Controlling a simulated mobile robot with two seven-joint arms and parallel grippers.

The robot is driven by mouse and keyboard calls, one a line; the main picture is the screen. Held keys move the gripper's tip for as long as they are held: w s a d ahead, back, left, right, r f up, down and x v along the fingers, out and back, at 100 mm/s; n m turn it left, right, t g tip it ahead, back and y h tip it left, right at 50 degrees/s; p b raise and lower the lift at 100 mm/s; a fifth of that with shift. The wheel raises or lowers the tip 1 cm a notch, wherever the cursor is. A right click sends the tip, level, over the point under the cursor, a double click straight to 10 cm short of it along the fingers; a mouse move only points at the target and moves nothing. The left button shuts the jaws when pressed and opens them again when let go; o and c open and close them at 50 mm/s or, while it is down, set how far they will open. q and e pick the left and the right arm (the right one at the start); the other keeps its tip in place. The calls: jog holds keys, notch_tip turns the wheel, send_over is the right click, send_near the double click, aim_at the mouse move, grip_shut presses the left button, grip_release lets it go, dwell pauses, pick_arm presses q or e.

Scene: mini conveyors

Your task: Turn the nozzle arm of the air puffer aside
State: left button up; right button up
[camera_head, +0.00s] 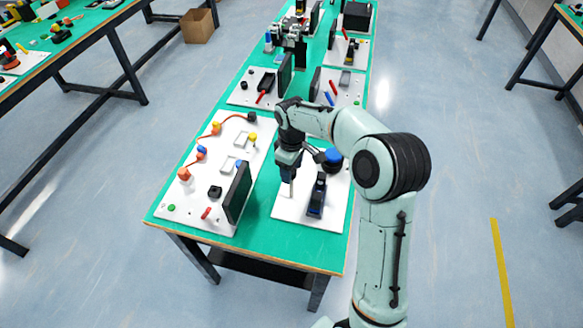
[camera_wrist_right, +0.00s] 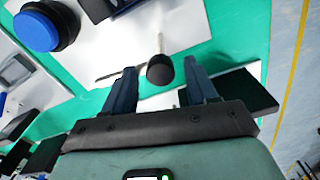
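On the near right white board (camera_head: 284,211) stands a round device with a blue cap (camera_head: 333,155), and a dark upright block (camera_head: 317,197) in front of it. I cannot tell which part is the air puffer's body. My right gripper (camera_head: 290,180) is over the board's left part, pointing down. In the right wrist view, the gripper (camera_wrist_right: 160,84) is open, with a black round knob (camera_wrist_right: 160,70) on a pale rod between or just beyond its fingertips. I see no clear grip on it. This may be the nozzle arm. My left gripper is not in view.
Left of that board is another white board (camera_head: 180,208) with orange and yellow parts and an upright dark panel (camera_head: 238,192). More boards with devices stand farther back on the green table. The table's front edge (camera_head: 240,258) is close to the boards.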

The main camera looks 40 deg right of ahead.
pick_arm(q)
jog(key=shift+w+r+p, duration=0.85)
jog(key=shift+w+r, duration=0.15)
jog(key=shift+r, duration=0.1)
pick_arm(e)
notch_tip(320, 180, up, 13)
jog(key=shift+r, duration=0.2)
